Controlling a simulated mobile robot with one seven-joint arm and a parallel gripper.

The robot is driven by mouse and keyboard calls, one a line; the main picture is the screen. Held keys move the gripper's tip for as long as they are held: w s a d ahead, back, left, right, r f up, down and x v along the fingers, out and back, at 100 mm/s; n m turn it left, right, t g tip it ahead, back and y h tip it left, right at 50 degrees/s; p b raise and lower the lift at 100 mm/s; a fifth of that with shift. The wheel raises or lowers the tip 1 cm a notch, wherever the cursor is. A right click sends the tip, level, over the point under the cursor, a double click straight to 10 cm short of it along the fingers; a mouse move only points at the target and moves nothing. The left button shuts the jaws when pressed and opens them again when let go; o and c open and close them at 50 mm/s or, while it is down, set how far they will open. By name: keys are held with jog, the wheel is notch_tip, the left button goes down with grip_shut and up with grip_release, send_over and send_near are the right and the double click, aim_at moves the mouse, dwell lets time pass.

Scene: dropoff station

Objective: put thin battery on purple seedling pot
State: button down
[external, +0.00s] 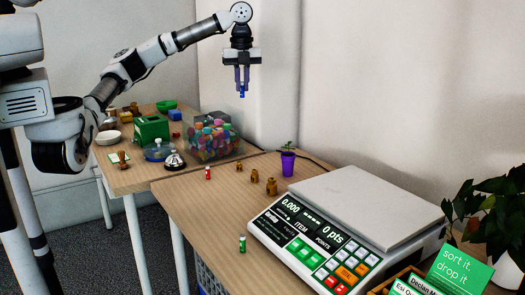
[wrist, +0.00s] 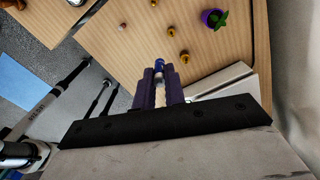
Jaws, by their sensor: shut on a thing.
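My gripper (external: 242,88) is raised high above the table, pointing down, with its purple fingers shut on a thin battery. The battery's blue end (external: 242,94) sticks out below the fingertips. In the wrist view its blue and white body (wrist: 159,66) shows between the fingers; the rest is hidden by them. The purple seedling pot (external: 288,163) stands upright on the table near the wall, with a small green seedling in it. It also shows at the upper right of the wrist view (wrist: 210,18). The gripper is well above the pot and to its left in the external view, not touching it.
A red battery (external: 208,173) and a green battery (external: 242,244) stand on the table (external: 205,213). A large scale (external: 350,205) fills the right. A clear box of colourful pieces (external: 212,138) stands on the far table.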

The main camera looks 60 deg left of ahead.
jog(key=w+d+r+p, duration=0.2)
jog(key=w+p, duration=0.2)
jog(key=w, duration=0.4)
jog(key=p, duration=0.3)
send_over(288, 154)
jog(key=f, duration=0.2)
notch_tip(288, 154, down, 20)
jog(key=p, duration=0.4)
jog(key=shift+d+r, duration=0.1)
jog(key=shift+d, duration=0.05)
jog(key=c, duration=1.5)
grip_release()
jog(key=shift+f, duration=0.2)
notch_tip(288, 154, up, 12)
jog(key=shift+r+b, duration=0.25)
jog(key=shift+b, duration=1)
